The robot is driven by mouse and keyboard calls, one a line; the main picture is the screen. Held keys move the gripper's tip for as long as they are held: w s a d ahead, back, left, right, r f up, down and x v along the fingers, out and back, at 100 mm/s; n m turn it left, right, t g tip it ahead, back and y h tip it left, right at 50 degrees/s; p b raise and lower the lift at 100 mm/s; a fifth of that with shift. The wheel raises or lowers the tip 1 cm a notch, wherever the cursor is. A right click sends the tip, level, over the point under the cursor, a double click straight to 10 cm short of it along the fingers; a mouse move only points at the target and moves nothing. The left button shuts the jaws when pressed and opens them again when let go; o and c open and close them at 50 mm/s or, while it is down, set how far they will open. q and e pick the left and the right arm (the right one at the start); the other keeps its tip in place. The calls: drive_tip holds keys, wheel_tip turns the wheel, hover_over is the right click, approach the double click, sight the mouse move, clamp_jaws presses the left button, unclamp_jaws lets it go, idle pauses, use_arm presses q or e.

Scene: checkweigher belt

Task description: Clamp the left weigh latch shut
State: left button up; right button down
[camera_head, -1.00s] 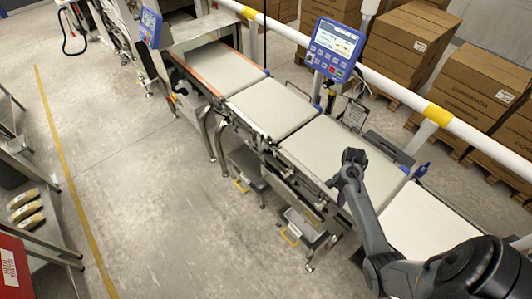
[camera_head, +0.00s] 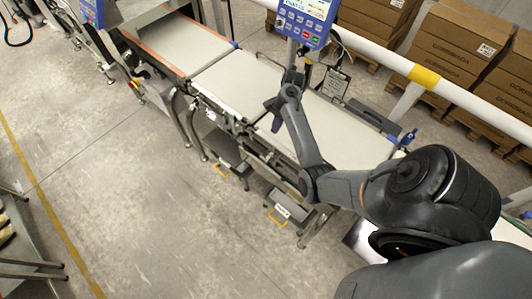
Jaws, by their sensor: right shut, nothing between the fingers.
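The checkweigher belt (camera_head: 240,84) runs diagonally across the view, with pale belt sections in a metal frame. My right arm reaches in from the lower right. Its gripper (camera_head: 272,118) is shut and empty, pointing down over the front edge of the belt near the gap between two sections. I cannot tell whether it touches the frame. The left weigh latch cannot be picked out clearly among the small dark fittings on the front rail; my right arm hides part of that rail. My left gripper is not in view.
A blue control panel (camera_head: 307,20) stands on a post behind the belt. A clipboard (camera_head: 334,84) hangs beside it. A white rail with a yellow band (camera_head: 424,76) and stacked cartons (camera_head: 450,52) lie behind. The floor (camera_head: 130,190) at the left is open.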

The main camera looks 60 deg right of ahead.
drive_tip(key=shift+f, duration=0.15)
drive_tip(key=b, duration=0.1)
hover_over(268, 156)
drive_tip(key=a, duration=0.2)
wheel_tip(268, 156, down, 13)
drive_tip(key=shift+r, duration=0.2)
idle(0.4)
